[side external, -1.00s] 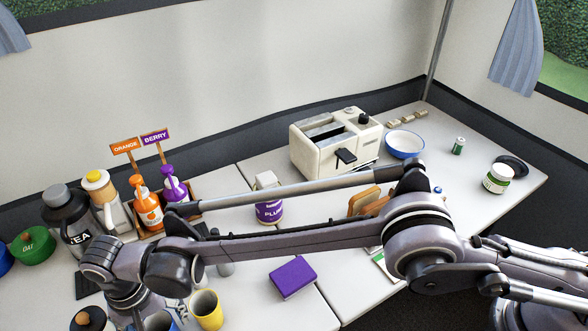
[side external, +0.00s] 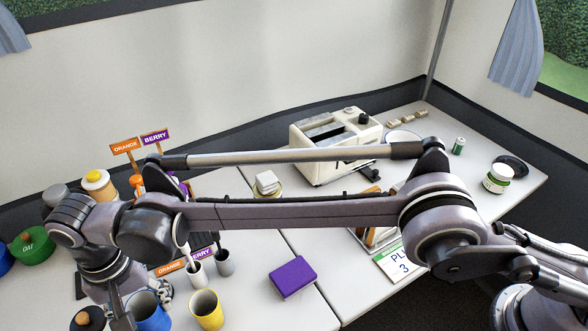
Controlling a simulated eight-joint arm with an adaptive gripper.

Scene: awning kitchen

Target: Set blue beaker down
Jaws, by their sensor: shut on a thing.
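The blue beaker (side external: 151,318) is at the bottom edge of the side external view, upright, with its open rim showing and its lower part cut off. My gripper (side external: 140,303) points down at it and is shut on it, one dark finger showing at its left side. I cannot tell whether the beaker's base touches the table.
A yellow beaker (side external: 207,311) stands just right of the blue one. A purple block (side external: 292,277) lies on the table (side external: 250,297).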

